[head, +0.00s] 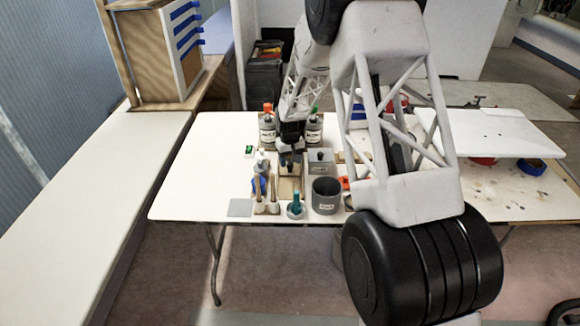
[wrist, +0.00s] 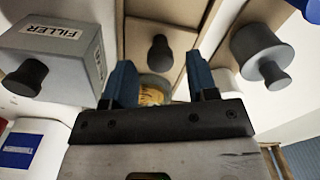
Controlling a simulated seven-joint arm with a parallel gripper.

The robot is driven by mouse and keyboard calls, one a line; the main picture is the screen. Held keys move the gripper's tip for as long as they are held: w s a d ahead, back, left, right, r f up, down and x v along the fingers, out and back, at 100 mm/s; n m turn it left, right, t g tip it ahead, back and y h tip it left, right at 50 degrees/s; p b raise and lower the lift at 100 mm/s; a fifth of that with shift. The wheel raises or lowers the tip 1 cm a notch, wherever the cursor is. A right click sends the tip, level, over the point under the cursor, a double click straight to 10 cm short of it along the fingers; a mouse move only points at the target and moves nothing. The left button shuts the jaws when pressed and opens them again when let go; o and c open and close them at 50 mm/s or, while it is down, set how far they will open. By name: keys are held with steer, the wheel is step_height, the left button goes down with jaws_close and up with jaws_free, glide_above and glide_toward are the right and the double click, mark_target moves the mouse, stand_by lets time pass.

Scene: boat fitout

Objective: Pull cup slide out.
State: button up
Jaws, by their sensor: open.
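A cream panel with wooden edges (wrist: 140,32) and a dark knob (wrist: 160,52) shows at the top middle of the wrist view; I take it to be the cup slide. In the head view it appears as a small tan unit (head: 289,188) on the white table. My gripper (wrist: 158,65) is open, its two blue fingers apart on either side of the knob in the picture. I cannot tell how far the knob is from the fingertips. A yellowish round thing (wrist: 152,92) shows between the fingers, partly hidden. In the head view my gripper (head: 291,140) is above the unit, its fingers hard to make out.
A grey filler box (wrist: 60,50) with a dark knob is left of the fingers, and a grey knobbed cylinder (wrist: 258,52) is right. Bottles (head: 267,130), a dark grey cup (head: 325,196) and wooden-handled tools (head: 266,200) crowd the table (head: 190,190). Its left part is clear.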

mark_target(290, 164)
steer(key=shift+f, duration=1.6)
steer(key=shift+c, duration=0.5)
jaws_close()
